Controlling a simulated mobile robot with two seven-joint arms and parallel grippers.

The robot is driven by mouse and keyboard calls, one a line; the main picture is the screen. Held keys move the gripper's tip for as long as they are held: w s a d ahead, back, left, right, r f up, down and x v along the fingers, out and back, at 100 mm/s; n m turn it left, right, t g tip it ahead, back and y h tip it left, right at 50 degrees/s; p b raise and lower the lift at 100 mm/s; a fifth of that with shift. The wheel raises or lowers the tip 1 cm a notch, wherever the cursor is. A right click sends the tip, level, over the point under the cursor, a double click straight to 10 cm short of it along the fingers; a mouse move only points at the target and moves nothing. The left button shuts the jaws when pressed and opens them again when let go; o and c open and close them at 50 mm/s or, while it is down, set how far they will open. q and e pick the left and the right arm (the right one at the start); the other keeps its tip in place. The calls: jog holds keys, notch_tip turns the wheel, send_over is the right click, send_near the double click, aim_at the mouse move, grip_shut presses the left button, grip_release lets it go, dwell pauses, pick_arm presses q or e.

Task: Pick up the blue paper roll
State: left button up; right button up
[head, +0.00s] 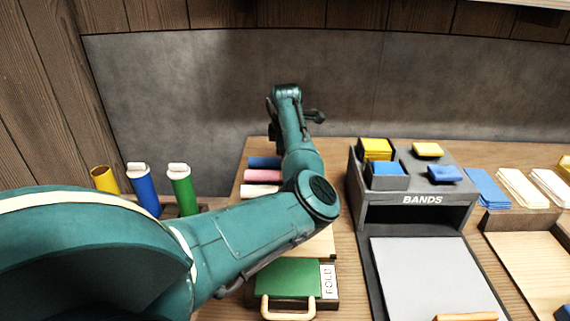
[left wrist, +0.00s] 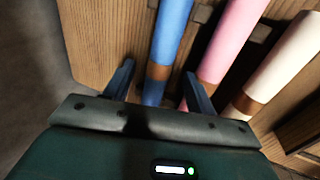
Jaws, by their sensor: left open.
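The blue paper roll (head: 264,161) lies at the back of a row of rolls on the wooden table, partly covered by my left arm in the head view. In the left wrist view the blue paper roll (left wrist: 173,30) runs down between the fingers of my left gripper (left wrist: 160,90), with a brown band around it. My left gripper is open, one finger on each side of the blue roll. I cannot tell whether either finger touches it. My right gripper is in neither view.
A pink roll (left wrist: 236,32) lies beside the blue one, close to the right finger, then a white roll (left wrist: 285,65). A grey stand marked BANDS (head: 420,199) is to the right. Green (head: 180,188), blue (head: 142,190) and yellow (head: 104,179) cylinders stand at left. A grey wall (head: 230,90) rises behind.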

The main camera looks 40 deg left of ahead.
pick_arm(q)
jog(key=shift+x, duration=1.55)
jog(key=shift+c, duration=0.3)
jog(key=c, duration=1)
